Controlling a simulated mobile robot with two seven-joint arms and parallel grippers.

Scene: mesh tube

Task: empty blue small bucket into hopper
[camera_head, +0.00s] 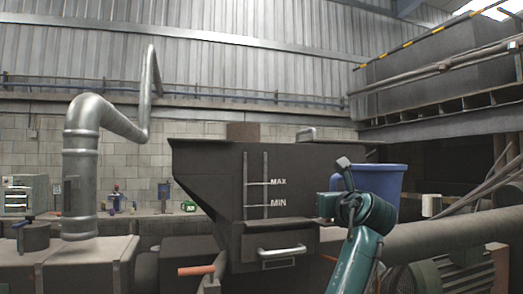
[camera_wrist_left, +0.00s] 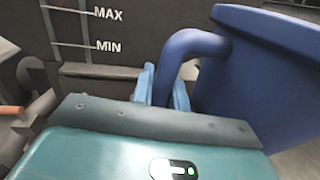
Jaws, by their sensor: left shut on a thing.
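The blue small bucket (camera_head: 382,180) is upright at the right side of the dark hopper (camera_head: 215,180), its rim near the height of the hopper's top. Its contents cannot be seen from here. In the left wrist view, the bucket (camera_wrist_left: 262,80) fills the right side, and its curved handle (camera_wrist_left: 190,45) runs down between the blue fingers of my left gripper (camera_wrist_left: 165,88). My left gripper is shut on this handle. In the head view my teal arm hides part of the bucket and the fingers are not clear. My right gripper is not in view.
The hopper front has MAX and MIN marks and a light handle (camera_head: 281,251) below. A thick pipe (camera_head: 455,232) runs low at right. A grey duct (camera_head: 80,170) stands at left. Small items line a back bench (camera_head: 150,212).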

